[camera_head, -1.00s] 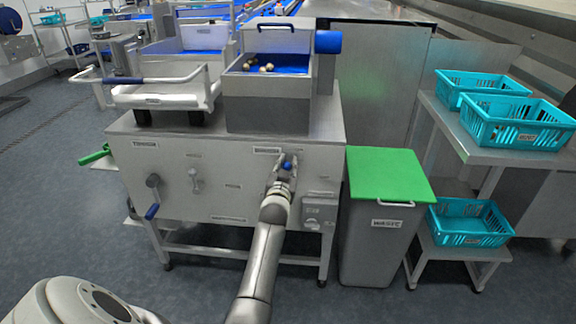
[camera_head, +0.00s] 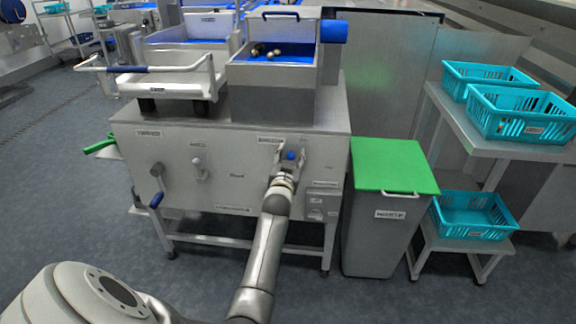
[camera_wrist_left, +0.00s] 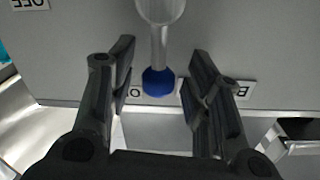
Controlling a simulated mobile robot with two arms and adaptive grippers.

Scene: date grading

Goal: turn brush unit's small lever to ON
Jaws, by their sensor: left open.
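The brush unit's small lever has a blue knob (camera_head: 291,155) and sits on the right half of the grey machine front (camera_head: 230,180). In the left wrist view its metal stem leads to the blue knob (camera_wrist_left: 159,81), between the fingers. My left gripper (camera_head: 291,160) is open around the knob, with a gap on each side. In that inverted view, an OFF label (camera_wrist_left: 30,4) shows at top left. My right gripper is out of view.
Another lever with a blue handle (camera_head: 156,200) and a grey valve handle (camera_head: 200,172) are to the left on the same panel. A green-lidded bin (camera_head: 392,166) stands right of the machine. Teal crates (camera_head: 520,130) are on a side stand.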

